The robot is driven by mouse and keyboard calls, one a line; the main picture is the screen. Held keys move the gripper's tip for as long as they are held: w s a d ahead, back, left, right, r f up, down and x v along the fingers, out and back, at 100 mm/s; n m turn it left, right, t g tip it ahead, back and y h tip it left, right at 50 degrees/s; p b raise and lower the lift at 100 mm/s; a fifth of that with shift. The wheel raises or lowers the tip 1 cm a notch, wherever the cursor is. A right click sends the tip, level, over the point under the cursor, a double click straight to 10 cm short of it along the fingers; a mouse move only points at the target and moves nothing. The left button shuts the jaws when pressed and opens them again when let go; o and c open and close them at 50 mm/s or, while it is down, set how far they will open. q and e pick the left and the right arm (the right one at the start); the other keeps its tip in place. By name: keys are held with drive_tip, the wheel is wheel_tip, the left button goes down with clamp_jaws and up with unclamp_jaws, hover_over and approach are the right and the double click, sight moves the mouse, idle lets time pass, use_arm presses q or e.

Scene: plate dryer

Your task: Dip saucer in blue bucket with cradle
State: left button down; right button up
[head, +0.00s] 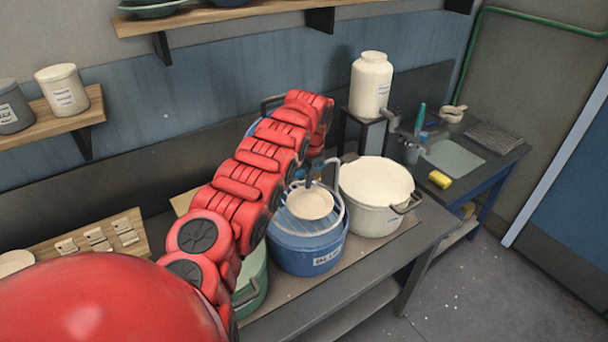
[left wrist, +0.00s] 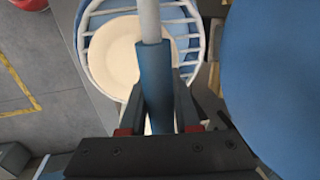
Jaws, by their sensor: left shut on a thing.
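The cream saucer (head: 310,203) lies in the white wire cradle (head: 337,222) at the mouth of the blue bucket (head: 306,262). How far the cradle sits above or inside the rim is hard to tell. My left gripper (head: 313,172) is above the saucer, partly hidden by my red arm. In the left wrist view, its fingers (left wrist: 158,108) are shut on the cradle's blue handle grip (left wrist: 153,85). Beyond the grip, that view shows the saucer (left wrist: 110,50) on the cradle's bars (left wrist: 192,35). My right gripper is not in view.
A cream pot (head: 372,215) stands close to the bucket's right, and a green container (head: 250,285) to its left. A white jar (head: 371,85) stands behind on a stand. A sink (head: 452,157) and yellow sponge (head: 439,180) are farther right. A large blue surface (left wrist: 275,80) fills the wrist view's right.

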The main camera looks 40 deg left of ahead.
use_arm(q)
drive_tip(key=shift+f, duration=1.15)
wheel_tip(320, 180, down, 15)
drive_tip(key=b, duration=0.9)
idle(2.3)
